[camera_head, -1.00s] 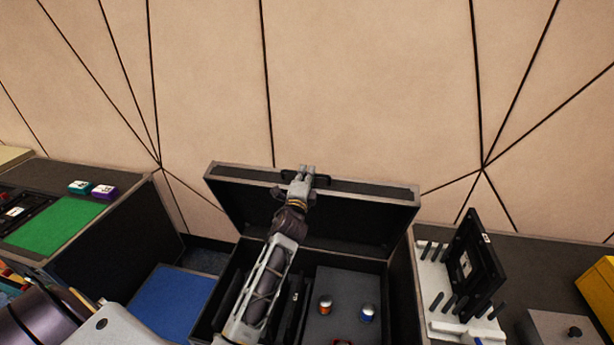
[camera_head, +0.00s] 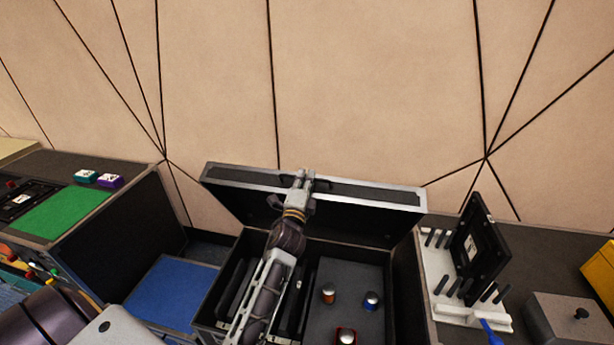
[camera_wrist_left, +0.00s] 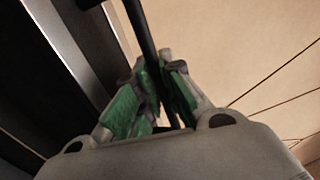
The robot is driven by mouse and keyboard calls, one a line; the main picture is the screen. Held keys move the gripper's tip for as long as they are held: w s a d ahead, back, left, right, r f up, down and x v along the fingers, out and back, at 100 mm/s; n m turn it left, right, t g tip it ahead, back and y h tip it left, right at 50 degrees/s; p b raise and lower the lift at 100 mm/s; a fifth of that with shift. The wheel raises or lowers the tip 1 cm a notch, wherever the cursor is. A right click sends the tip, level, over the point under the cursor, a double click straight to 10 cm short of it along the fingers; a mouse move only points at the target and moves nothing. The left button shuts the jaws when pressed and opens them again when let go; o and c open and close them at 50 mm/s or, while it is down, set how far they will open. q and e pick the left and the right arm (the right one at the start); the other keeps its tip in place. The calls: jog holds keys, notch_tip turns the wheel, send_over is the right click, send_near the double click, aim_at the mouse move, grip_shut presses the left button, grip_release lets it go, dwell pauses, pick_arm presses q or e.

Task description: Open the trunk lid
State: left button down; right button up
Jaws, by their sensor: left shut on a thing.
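The black trunk has its lid (camera_head: 370,190) raised, with a silver rim along the lid's edge. My left gripper (camera_head: 303,176) is at the middle of the lid's upper edge, shut on the dark lid handle (camera_head: 322,184). In the left wrist view the gripper's green-padded fingers (camera_wrist_left: 155,92) close around the dark handle bar (camera_wrist_left: 138,28). My left arm crosses over the open trunk and hides part of its inside. My right gripper does not show.
A table with a green mat (camera_head: 62,213) stands left, above a blue surface (camera_head: 172,293). A white rack (camera_head: 440,275) with a black panel (camera_head: 478,250) stands right.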

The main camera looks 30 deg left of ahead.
pick_arm(q)
jog(key=shift+s+d+f, duration=0.15)
jog(key=shift+s+f, duration=0.1)
jog(key=shift+s, duration=0.2)
jog(key=shift+w, duration=0.15)
jog(key=c, duration=1.7)
grip_release()
jog(key=shift+o, duration=0.9)
jog(key=shift+r, duration=0.75)
notch_tip(320, 180, up, 9)
jog(key=shift+f, duration=0.2)
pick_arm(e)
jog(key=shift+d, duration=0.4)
